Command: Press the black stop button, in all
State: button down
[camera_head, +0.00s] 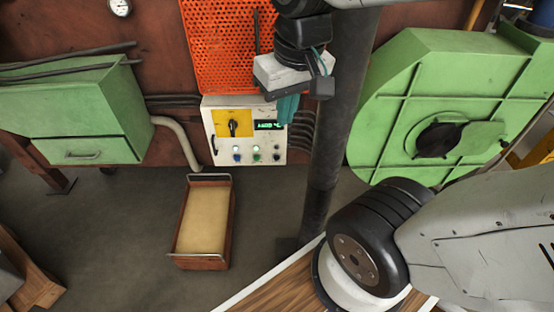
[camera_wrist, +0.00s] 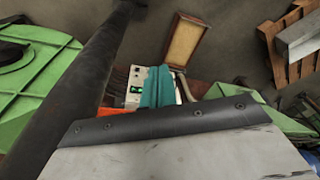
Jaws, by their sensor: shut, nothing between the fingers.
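The control box (camera_head: 245,134) is a pale panel on the rust-red wall, below the orange mesh. It has a yellow plate with a black rotary switch (camera_head: 233,127), a green lit display (camera_head: 269,125) and a row of small buttons along the bottom. A blue button (camera_head: 237,157) is at left, a green one (camera_head: 256,157) in the middle and a dark, seemingly black one (camera_head: 277,157) at right. My gripper (camera_head: 287,110), with teal fingers, is shut and empty, in front of the box's upper right corner. In the wrist view the fingers (camera_wrist: 157,86) hide part of the box (camera_wrist: 134,84).
A dark vertical pipe (camera_head: 326,140) stands right of the box, close to my gripper. A green blower housing (camera_head: 440,105) is further right. A green cabinet (camera_head: 85,110) is at left. A reddish tray (camera_head: 203,220) lies on the floor below the box.

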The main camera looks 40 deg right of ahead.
jog(key=w+d+f+m+t, duration=0.1)
jog(key=w+d+f+m, duration=0.15)
jog(key=w+f, duration=0.75)
jog(key=w+d+f+m+t, duration=0.1)
jog(key=w+f+m+t, duration=0.35)
jog(key=w, duration=1.05)
jog(key=m+h, duration=0.6)
jog(key=m, duration=0.1)
send_near(277, 158)
jog(key=s+a+f, duration=0.3)
jog(key=s+f, duration=0.2)
jog(key=f, duration=0.1)
jog(key=shift+f+g, duration=0.1)
jog(key=shift+g, duration=0.15)
jog(key=shift+w+d, duration=0.1)
jog(key=w+d, duration=0.4)
jog(key=w, duration=0.3)
jog(key=shift+d, duration=0.4)
jog(key=shift+w, duration=0.1)
